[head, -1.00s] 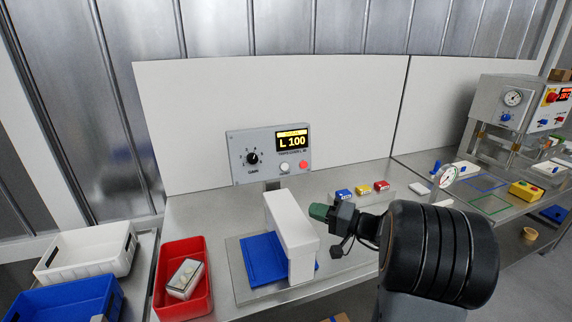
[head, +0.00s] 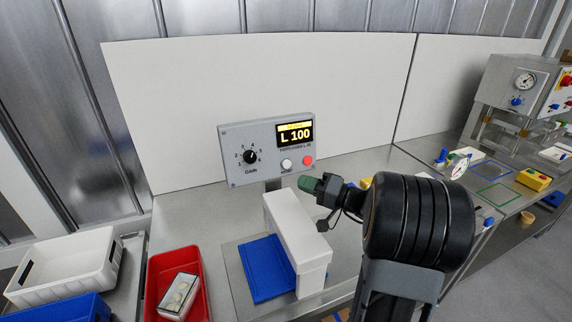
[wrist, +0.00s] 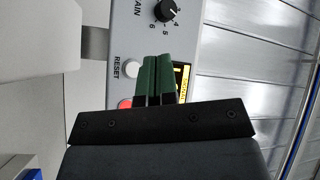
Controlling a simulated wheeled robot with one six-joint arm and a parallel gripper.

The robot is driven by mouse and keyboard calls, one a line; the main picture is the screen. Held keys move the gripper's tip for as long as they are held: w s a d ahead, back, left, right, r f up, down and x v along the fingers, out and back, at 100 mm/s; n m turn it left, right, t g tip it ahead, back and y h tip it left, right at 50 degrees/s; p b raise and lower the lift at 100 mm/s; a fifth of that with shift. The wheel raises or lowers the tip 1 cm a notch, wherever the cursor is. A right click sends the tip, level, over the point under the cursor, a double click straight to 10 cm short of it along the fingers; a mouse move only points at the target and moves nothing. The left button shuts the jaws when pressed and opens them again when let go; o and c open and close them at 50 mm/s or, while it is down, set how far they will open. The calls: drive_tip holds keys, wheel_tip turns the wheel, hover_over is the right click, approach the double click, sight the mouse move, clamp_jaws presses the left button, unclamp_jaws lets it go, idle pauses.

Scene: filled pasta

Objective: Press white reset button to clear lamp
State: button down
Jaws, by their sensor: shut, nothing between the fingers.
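The grey control box (head: 237,171) stands against the white back panel. In the wrist view the white button (wrist: 131,68) sits beside the word RESET, with the red button (wrist: 125,103) partly hidden. My gripper (head: 307,183) is shut and empty, its green fingers together just in front of and below the buttons. In the wrist view the fingers (wrist: 158,62) cover part of the display (wrist: 181,78).
A white block-shaped housing (head: 298,232) and a blue pad (head: 262,270) stand below the box, close to my gripper. A red bin (head: 158,268) with a pale item is left of them. White (head: 65,270) and blue bins lie further left; another station is at right.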

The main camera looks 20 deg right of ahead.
sight(287, 164)
drive_tip(key=w, duration=0.2)
drive_tip(key=w+f, duration=0.1)
drive_tip(key=w, duration=0.4)
drive_tip(key=shift+f+p, duration=0.3)
drive_tip(key=shift+p, duration=0.05)
drive_tip(key=shift+w+b, duration=0.35)
drive_tip(key=shift+w, duration=0.45)
drive_tip(key=shift+w+f+b, duration=0.15)
drive_tip(key=shift+w+b, duration=0.1)
drive_tip(key=shift+b, duration=0.25)
idle(1.1)
drive_tip(key=shift+w+b, duration=0.6)
drive_tip(key=shift+b, duration=0.1)
idle(0.7)
drive_tip(key=shift+s, duration=0.15)
drive_tip(key=shift+s+b, duration=0.6)
drive_tip(key=shift+s, duration=0.1)
